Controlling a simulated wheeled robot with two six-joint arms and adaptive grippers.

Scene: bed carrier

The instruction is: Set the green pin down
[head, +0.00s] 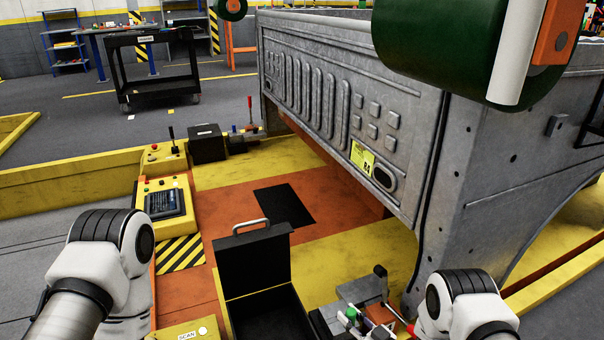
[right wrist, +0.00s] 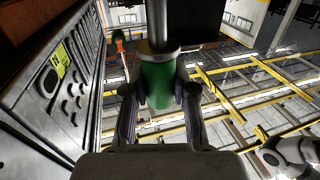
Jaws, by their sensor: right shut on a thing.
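In the right wrist view my right gripper (right wrist: 160,97) is shut on the green pin (right wrist: 158,82), with one dark finger on each side of it. A metal collar and shaft stand out above the green part, against a dark block at the top. In the head view my right arm comes in at the lower right, beside a cluster of small parts. A small green cap (head: 350,313) shows there; I cannot tell whether it is the held pin. The pin's lower end is hidden by the gripper. My left arm is at the lower left, with its gripper out of view.
An open black case (head: 255,262) stands on the yellow and orange deck. A grey block (head: 362,290) with a black-knobbed lever sits right of it. The grey metal bed (head: 335,95) rises behind. A large green roller (head: 436,45) hangs close at the top right. A black mat (head: 284,205) lies bare.

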